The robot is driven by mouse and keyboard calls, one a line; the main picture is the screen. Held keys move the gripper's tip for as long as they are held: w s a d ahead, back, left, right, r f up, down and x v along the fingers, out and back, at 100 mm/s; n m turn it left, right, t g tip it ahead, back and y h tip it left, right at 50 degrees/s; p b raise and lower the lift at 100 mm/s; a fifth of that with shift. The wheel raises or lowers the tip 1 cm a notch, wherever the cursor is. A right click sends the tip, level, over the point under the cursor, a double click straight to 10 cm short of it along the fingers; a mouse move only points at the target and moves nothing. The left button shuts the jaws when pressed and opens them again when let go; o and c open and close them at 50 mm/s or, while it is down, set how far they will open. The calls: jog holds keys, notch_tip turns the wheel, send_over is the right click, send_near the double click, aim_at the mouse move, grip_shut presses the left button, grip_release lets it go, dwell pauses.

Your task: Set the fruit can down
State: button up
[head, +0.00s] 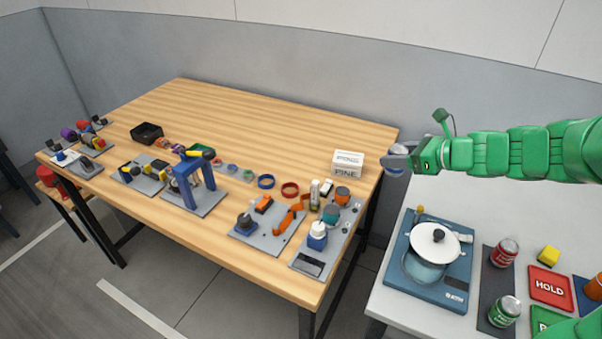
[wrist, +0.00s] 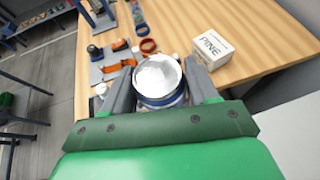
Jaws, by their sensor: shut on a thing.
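My gripper (head: 398,160) is at the end of the green arm, over the gap between the wooden table (head: 250,115) and the white counter (head: 392,302). It is shut on a can, whose round silver top (wrist: 157,76) and blue-and-white side show between the two grey fingers in the wrist view. Only a small part of the can shows in the head view. I cannot read its label, so I cannot tell whether it is the fruit can. A red can (head: 503,252) and a green can (head: 504,311) stand on a dark strip on the counter.
A white PINE box (head: 348,163) stands at the table's right end, near my gripper. Several fixtures and tools crowd the table's front; its back is clear. The counter holds a blue stove plate (head: 440,292) with a lidded pot (head: 434,243), a red HOLD sign (head: 550,286) and a yellow block (head: 548,256).

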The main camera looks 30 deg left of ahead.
jog(key=s+a, duration=0.1)
jog(key=a, duration=2.2)
jog(key=shift+w+a+f, duration=1.3)
jog(key=shift+w+f, duration=0.5)
jog(key=shift+f, duration=0.8)
jog(key=shift+w+a+f, duration=1.25)
jog(key=shift+w+f, duration=0.5)
jog(key=shift+f, duration=0.85)
jog(key=shift+w+a+f, duration=1.3)
jog(key=shift+w+f, duration=0.5)
jog(key=shift+f, duration=0.8)
jog(key=shift+w+a+f, duration=0.1)
jog(key=shift+a+f, duration=0.05)
jog(key=shift+f, duration=1.65)
